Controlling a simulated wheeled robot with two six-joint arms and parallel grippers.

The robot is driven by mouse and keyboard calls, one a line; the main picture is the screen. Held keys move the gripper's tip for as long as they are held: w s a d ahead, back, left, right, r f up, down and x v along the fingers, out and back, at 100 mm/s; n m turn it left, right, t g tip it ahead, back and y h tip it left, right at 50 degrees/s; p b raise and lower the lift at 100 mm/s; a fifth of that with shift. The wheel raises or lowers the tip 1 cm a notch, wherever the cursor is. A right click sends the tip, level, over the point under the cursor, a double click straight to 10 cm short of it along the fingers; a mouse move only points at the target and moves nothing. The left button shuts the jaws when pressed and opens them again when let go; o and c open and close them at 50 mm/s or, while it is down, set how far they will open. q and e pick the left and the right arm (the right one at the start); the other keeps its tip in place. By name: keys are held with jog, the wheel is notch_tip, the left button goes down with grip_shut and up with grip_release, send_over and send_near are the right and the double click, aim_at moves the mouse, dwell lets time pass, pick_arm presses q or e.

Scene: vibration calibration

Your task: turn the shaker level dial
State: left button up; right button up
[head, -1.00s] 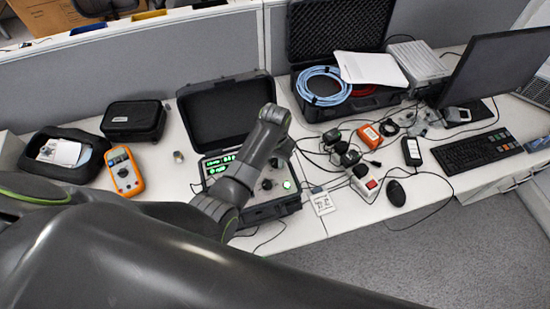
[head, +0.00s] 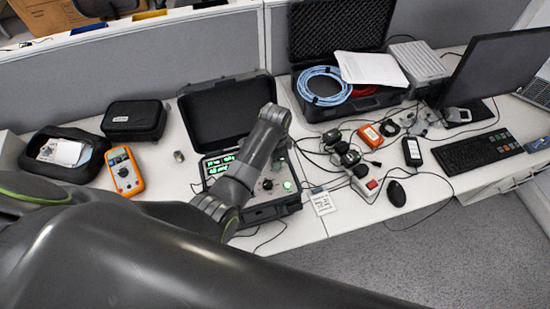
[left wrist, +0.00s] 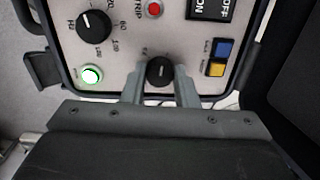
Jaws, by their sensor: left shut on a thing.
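The shaker level dial is a small black knob (left wrist: 160,71) on the light panel in the left wrist view. It has a pale pointer mark. My left gripper (left wrist: 161,88) is shut on it, one grey finger on each side. In the head view the panel sits in an open black case (head: 228,112) with lit green readouts (head: 218,166). My left arm crosses over this panel and hides part of it, and I cannot make out the fingertips there. My right gripper is in neither view.
A larger black dial (left wrist: 93,26) marked Hz, a lit green button (left wrist: 91,75), a red button (left wrist: 154,9), an ON/OFF switch (left wrist: 211,8) and blue and yellow sockets (left wrist: 219,58) surround the knob. An orange multimeter (head: 124,171) lies left of the case; cables and adapters (head: 350,157) lie right.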

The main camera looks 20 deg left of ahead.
pick_arm(q)
jog(key=shift+d+m, duration=0.1)
jog(key=shift+m, duration=1.5)
jog(key=o, duration=0.8)
jog(key=shift+o, duration=0.9)
